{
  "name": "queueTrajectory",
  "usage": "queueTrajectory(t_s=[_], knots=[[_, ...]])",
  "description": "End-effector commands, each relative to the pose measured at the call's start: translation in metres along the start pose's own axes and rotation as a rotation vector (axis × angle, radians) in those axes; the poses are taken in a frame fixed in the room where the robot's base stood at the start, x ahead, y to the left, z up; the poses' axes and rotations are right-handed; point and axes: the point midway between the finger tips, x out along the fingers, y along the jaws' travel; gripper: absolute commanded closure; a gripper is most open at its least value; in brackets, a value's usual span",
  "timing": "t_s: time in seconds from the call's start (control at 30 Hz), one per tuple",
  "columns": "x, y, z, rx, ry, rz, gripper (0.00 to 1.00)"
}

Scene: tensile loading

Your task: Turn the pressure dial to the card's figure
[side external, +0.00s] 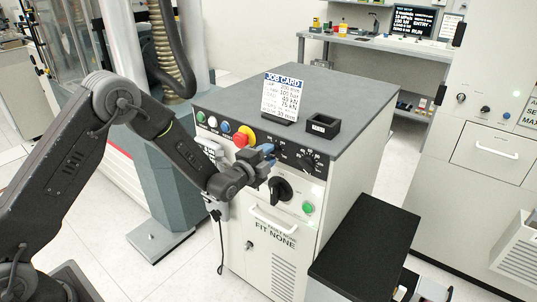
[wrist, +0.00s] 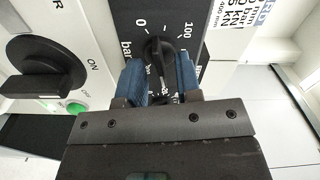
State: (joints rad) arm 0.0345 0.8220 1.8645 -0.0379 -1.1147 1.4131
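The pressure dial (wrist: 157,48) is a black knob on a black panel, with 0, 100 and "bar" printed around it in the wrist view. The knob's pointer reading is unclear. The job card (side external: 283,96) stands on the cabinet; its small figures are hard to read.
A large black rotary switch (side external: 281,190) and a green button (side external: 308,208) are below the dial. A red knob on yellow (side external: 243,136) is to the left. A small black tray (side external: 323,125) is on the cabinet top. A black-topped stand (side external: 367,250) is at the front right.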

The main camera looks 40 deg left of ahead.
Motion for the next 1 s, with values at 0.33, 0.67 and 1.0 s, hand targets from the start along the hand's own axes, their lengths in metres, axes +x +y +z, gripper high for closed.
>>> queueTrajectory(t_s=[0.33, 0.67, 1.0], knots=[[0.0068, -0.0004, 0.0001, 0.0, 0.0, -0.001, 0.68], [0.0065, -0.0004, 0.0, 0.0, 0.0, -0.001, 0.95], [0.0064, -0.0004, 0.0, -0.002, 0.0, -0.001, 1.0]])
